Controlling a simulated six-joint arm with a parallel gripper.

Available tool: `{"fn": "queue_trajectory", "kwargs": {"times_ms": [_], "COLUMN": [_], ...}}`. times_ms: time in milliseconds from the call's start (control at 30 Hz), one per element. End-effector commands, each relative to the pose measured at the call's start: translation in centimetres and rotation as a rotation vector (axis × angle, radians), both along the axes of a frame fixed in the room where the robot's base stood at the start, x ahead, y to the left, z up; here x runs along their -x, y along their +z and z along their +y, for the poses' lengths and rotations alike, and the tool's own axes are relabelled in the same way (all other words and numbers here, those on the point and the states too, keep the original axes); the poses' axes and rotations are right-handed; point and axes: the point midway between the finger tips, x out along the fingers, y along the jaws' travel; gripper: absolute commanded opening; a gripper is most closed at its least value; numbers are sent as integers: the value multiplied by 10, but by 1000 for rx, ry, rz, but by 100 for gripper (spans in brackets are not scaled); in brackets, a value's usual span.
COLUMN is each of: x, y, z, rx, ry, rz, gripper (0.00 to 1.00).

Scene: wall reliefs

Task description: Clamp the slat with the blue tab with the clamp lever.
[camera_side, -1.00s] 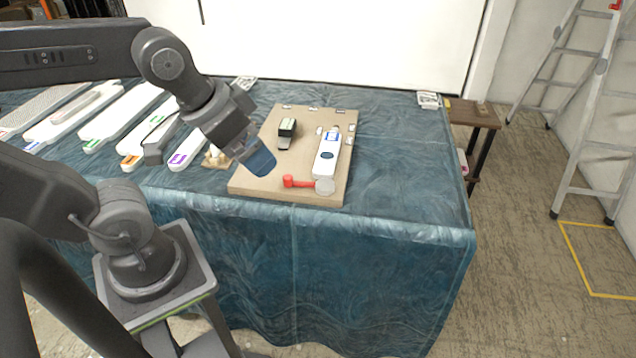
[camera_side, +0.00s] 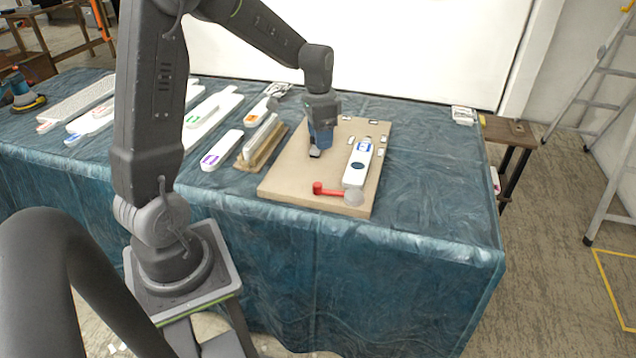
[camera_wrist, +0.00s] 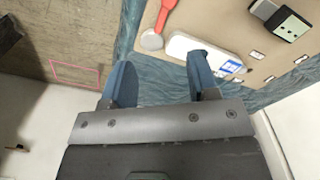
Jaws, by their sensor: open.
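A slim white slat with a blue tab (camera_side: 73,139) lies among other slats on the left of the table. The clamp lever (camera_side: 328,189) is red, with a pale round end, at the front of the tan board (camera_side: 280,183); it also shows in the wrist view (camera_wrist: 165,14). A white piece with a blue label (camera_side: 357,166) lies on the board behind the lever's round end. My gripper (camera_side: 321,142) is over the board's middle, partly hiding a dark block. In the wrist view my blue fingers (camera_wrist: 161,82) are apart with nothing between them.
Slats with purple (camera_side: 212,160), green and orange tabs lie left of the board. A wooden stand (camera_side: 250,160) with grey bars is close beside the board's left edge. A dark block (camera_wrist: 281,20) stands on the board.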

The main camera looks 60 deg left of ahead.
Motion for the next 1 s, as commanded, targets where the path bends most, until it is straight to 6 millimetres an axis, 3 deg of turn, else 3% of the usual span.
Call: {"fn": "queue_trajectory", "kwargs": {"times_ms": [100, 200, 367, 800, 1000], "x": [-4, -4, -4, -3, -3], "y": [-18, -24, -40, -126, -152], "z": [17, 21, 20, 17, 16], "rx": [17, 22, 24, 24, 21], "ry": [-13, -19, -21, -21, -21], "rz": [27, 34, 38, 39, 35], "gripper": [54, 54, 54, 54, 54]}}
